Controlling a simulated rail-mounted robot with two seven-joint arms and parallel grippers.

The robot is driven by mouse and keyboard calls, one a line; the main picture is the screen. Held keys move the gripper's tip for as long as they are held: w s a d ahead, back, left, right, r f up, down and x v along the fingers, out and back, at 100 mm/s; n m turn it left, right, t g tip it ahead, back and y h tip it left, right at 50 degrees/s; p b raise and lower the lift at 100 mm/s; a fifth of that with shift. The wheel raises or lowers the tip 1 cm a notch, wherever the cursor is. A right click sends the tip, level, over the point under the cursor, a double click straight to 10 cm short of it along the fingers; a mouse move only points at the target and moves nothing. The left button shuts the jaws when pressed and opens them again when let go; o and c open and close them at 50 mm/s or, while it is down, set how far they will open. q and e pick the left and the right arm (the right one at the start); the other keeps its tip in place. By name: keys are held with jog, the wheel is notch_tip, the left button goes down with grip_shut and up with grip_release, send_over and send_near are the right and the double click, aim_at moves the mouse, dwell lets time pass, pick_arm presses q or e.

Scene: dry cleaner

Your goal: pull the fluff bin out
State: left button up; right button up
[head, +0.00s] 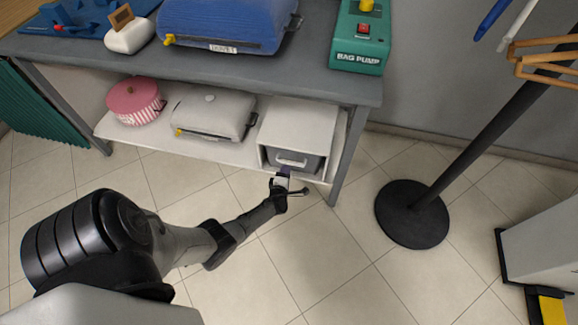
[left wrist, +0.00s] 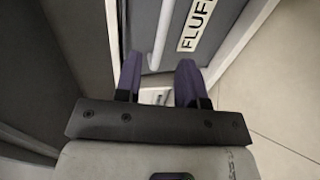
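The fluff bin (head: 311,163) is a grey drawer with a pale bar handle (head: 291,160). It sits in a white housing (head: 298,123) at the right end of the lower shelf, and its front looks about flush with the housing. In the left wrist view its FLUFF label (left wrist: 194,25) and white handle (left wrist: 162,35) show close ahead. My left gripper (head: 285,177) is just in front of the bin, with its two purple fingers (left wrist: 160,82) apart. The handle lines up with the gap between them; I cannot tell whether they touch it. My right gripper is not in view.
A pink striped round box (head: 135,101) and a grey case (head: 213,112) share the shelf (head: 190,146). A table leg (head: 350,150) stands right of the housing. A rack's black round base (head: 411,214) is further right. The tiled floor before the bin is clear.

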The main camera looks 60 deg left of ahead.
pick_arm(q)
jog(key=b+x, duration=0.3)
jog(key=x, duration=0.3)
jog(key=shift+w+a, duration=0.2)
grip_shut()
dwell(0.5)
